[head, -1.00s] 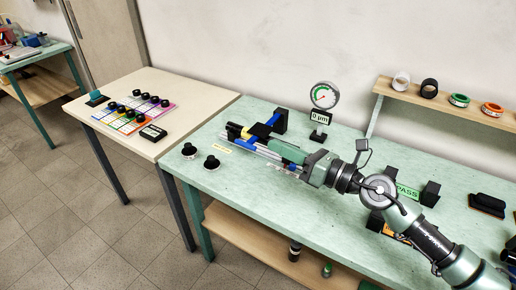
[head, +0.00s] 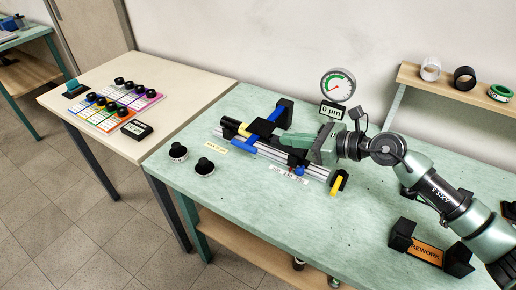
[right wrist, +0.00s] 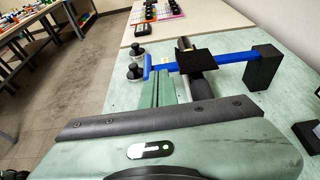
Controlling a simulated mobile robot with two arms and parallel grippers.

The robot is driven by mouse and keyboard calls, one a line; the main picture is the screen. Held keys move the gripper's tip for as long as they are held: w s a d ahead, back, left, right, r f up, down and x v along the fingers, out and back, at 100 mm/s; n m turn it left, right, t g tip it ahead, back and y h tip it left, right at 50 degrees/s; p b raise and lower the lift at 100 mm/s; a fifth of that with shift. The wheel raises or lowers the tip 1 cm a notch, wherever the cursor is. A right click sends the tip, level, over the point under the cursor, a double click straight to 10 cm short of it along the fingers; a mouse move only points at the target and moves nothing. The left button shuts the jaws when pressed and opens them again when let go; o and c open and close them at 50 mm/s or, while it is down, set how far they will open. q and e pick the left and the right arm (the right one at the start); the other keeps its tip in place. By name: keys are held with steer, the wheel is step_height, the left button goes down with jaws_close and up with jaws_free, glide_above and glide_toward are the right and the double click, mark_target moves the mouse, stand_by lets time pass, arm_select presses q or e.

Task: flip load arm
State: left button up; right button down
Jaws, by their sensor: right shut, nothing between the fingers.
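The fixture is a silver rail (head: 268,155) on the green bench, with a yellow-and-black roll (head: 233,127) at its left. The load arm is a blue bar (head: 243,147) with a black pad; it lies across the rail, running to a black block (head: 284,112) behind. In the right wrist view the blue bar (right wrist: 225,58) crosses just past my fingertips. My right gripper (head: 290,140) is shut and empty over the rail, pointing left beside the load arm. Its green fingers (right wrist: 166,90) are together; contact with the bar cannot be told. My left gripper is not in view.
A dial gauge (head: 338,86) with a 0 µm display stands behind the rail. Two black knobbed weights (head: 204,167) sit at the bench's left. A REWORK sign (head: 428,251) is at the right. The front of the bench is mostly clear.

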steer(key=w+a+f+b, duration=0.1)
steer(key=a+f, duration=0.1)
steer(key=w+a+f, duration=0.2)
steer(key=f, duration=0.1)
steer(key=w+a+f+b, duration=0.1)
steer(key=w+a+f, duration=0.1)
steer(key=f, duration=0.1)
steer(key=shift+a+b, duration=0.3)
steer(key=shift+x, duration=0.75)
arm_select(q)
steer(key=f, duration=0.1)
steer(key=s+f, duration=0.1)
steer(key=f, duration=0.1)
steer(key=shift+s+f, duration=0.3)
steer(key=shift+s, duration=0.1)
arm_select(e)
steer(key=shift+r, duration=0.1)
